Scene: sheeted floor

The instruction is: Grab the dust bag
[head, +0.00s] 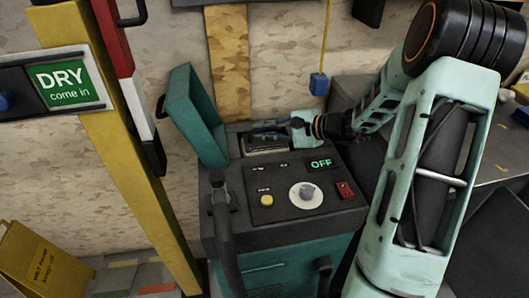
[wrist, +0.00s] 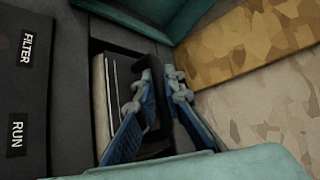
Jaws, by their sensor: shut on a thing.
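The dust bag, a pale and dark layered block, sits in an open bay on top of the machine. It shows in the head view (head: 267,152) and in the wrist view (wrist: 101,95). My gripper (head: 262,134) reaches into the bay from the right. In the wrist view, the blue-padded fingers of my gripper (wrist: 160,84) are on either side of a dark upright part, which looks like the bag's tab or handle. They are shut on it. The bag's lower part is hidden inside the bay.
The machine's teal lid (head: 195,115) stands open left of the bay. A control panel with a knob (head: 306,194) and a green OFF display (head: 321,163) lies in front. A black handle (head: 222,225) rises at front left. A yellow post (head: 130,150) stands further left.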

